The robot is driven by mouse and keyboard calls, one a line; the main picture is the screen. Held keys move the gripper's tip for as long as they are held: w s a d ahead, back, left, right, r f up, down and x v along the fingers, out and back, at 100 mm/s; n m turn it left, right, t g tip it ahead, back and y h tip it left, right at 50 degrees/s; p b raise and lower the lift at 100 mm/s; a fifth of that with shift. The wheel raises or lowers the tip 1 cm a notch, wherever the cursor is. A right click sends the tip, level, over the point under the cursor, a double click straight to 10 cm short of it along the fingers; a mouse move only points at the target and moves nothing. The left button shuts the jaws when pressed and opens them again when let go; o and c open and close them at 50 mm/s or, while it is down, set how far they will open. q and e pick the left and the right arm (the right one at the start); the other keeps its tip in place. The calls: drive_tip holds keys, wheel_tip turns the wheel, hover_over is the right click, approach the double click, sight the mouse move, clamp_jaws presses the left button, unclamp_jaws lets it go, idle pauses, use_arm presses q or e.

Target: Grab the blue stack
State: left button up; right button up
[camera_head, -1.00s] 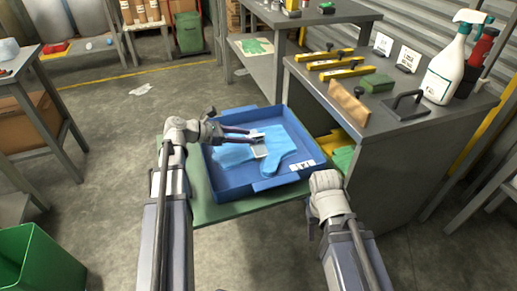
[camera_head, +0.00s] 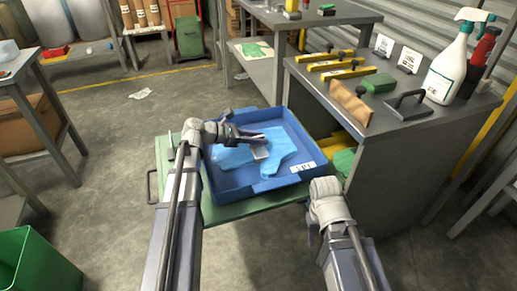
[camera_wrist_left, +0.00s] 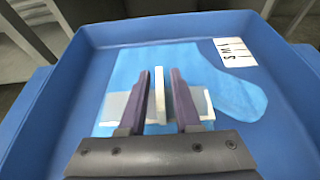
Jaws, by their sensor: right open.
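The blue stack (camera_head: 280,165) is a flat pile of thin light-blue film gloves in a blue tray (camera_head: 262,186). It shows in the left wrist view (camera_wrist_left: 232,92), with a pale band across it and a white upright tab (camera_wrist_left: 160,92) on the band. My left gripper (camera_wrist_left: 162,90) is over the stack, its two dark fingers either side of the tab with narrow gaps showing. In the head view, my left gripper (camera_head: 262,138) reaches into the tray from the left. My right gripper (camera_head: 314,234) is low at the front right, apart from the tray; its fingers are mostly hidden.
The tray stands on a green board (camera_head: 232,212) with a handle at left. A grey workbench (camera_head: 385,130) rises close on the right, with a spray bottle (camera_head: 447,72) and yellow bars. A green bin (camera_head: 35,265) stands at front left. The floor at left is open.

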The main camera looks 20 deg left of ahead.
use_arm(q)
clamp_jaws()
drive_tip(key=shift+r, duration=0.15)
idle(0.4)
wheel_tip(320, 180, up, 10)
drive_tip(key=p, duration=1)
